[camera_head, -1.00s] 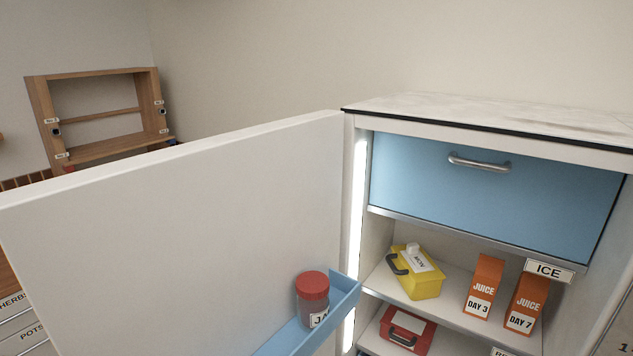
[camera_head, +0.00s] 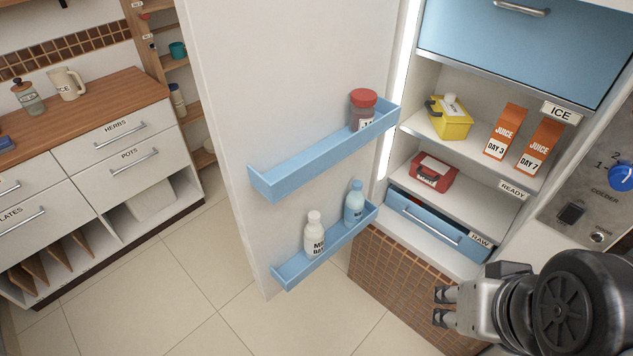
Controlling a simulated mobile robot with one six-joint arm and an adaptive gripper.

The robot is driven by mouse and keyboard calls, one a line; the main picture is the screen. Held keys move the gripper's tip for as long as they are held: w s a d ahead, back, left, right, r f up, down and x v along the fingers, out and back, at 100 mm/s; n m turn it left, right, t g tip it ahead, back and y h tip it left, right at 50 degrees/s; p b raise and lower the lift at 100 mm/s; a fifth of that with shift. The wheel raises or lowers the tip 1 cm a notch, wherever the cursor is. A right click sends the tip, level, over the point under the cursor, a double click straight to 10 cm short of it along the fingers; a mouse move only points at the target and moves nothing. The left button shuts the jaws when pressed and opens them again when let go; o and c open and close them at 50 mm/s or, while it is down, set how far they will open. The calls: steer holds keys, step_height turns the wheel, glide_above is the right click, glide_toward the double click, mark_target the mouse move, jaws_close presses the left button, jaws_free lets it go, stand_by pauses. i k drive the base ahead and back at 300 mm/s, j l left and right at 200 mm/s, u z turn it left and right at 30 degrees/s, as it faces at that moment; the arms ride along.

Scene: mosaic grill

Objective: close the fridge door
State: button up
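The white fridge door (camera_head: 290,75) stands wide open, swung out to the left of the fridge. Its inner side faces me and has two blue shelves. The upper shelf (camera_head: 290,172) holds a red-lidded jar (camera_head: 363,108). The lower shelf (camera_head: 325,250) holds a white bottle (camera_head: 314,236) and a light blue bottle (camera_head: 354,203). My gripper (camera_head: 440,306) is at the lower right, in front of the tiled base below the fridge. Its two fingers point left, are apart and have nothing between them. It is to the right of the door and does not touch it.
The open fridge holds a yellow box (camera_head: 452,119), two juice cartons (camera_head: 506,132), a red box (camera_head: 433,173) and a blue drawer (camera_head: 425,222). A control panel (camera_head: 597,190) is at the right. A wooden-topped counter (camera_head: 80,103) stands left. The tiled floor (camera_head: 180,285) between is clear.

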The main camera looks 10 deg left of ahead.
mark_target(276, 80)
steer(key=j+z, duration=0.1)
steer(key=z, duration=0.3)
steer(key=j+z, duration=0.1)
steer(key=z, duration=0.25)
steer(key=j+z, duration=0.1)
steer(key=z, duration=0.3)
steer(key=j+z, duration=0.1)
steer(key=z, duration=0.3)
steer(key=k+j, duration=0.15)
steer(key=j, duration=0.25)
steer(key=k+j, duration=0.15)
steer(key=j, duration=0.25)
steer(key=k+j, duration=0.15)
steer(key=j, duration=0.25)
steer(key=k+j, duration=0.15)
steer(key=j, duration=0.2)
steer(key=k+j, duration=0.15)
steer(key=j, duration=0.25)
steer(key=k+j, duration=0.15)
steer(key=j, duration=0.25)
steer(key=k+j, duration=0.1)
steer(key=j, duration=0.3)
steer(key=k+j, duration=0.15)
steer(key=j, duration=0.25)
steer(key=k+j+z, duration=0.1)
steer(key=j, duration=0.25)
steer(key=k+j, duration=0.15)
steer(key=j, duration=0.15)
steer(key=i+z, duration=0.05)
